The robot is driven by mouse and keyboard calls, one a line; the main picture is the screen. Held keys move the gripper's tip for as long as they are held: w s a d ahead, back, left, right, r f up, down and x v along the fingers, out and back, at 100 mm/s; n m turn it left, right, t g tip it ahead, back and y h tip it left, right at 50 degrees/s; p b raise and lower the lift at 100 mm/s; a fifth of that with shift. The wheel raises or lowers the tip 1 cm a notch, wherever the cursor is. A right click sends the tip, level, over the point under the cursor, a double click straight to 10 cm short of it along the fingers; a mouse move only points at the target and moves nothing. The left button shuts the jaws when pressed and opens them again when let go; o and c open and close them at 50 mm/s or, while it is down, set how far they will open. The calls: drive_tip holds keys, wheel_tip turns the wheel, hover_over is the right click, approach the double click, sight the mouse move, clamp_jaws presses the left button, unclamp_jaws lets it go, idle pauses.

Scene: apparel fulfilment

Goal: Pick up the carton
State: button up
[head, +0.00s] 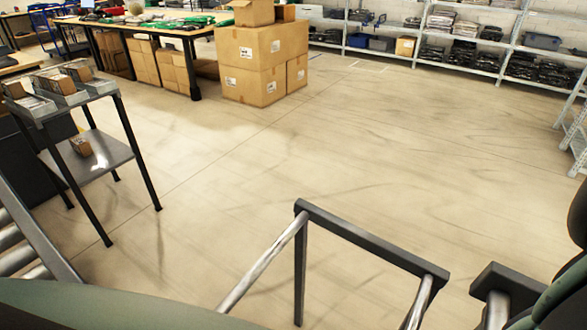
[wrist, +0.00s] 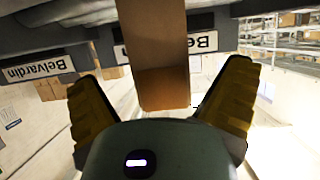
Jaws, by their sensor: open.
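A brown carton (wrist: 158,40) fills the upper middle of the wrist view. It stands between the two spread yellow-and-black fingers of my gripper (wrist: 163,72), with a visible gap on each side. My gripper is open and holds nothing. The carton's far end runs out of the top of the picture. My gripper does not show in the head view. I cannot tell which carton in the head view, if any, is this one.
In the head view, a small black-legged stand (head: 110,150) at left carries grey bins with cartons, and a small carton (head: 80,145) lies on its lower shelf. A roller conveyor (head: 25,245) is at lower left. A metal frame (head: 370,238) stands in front. Stacked boxes (head: 255,65) stand behind open floor.

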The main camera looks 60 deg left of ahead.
drive_tip(key=shift+p+x, duration=0.4)
drive_tip(key=shift+x, duration=1.85)
drive_tip(key=shift+r, duration=0.1)
drive_tip(key=c, duration=1.4)
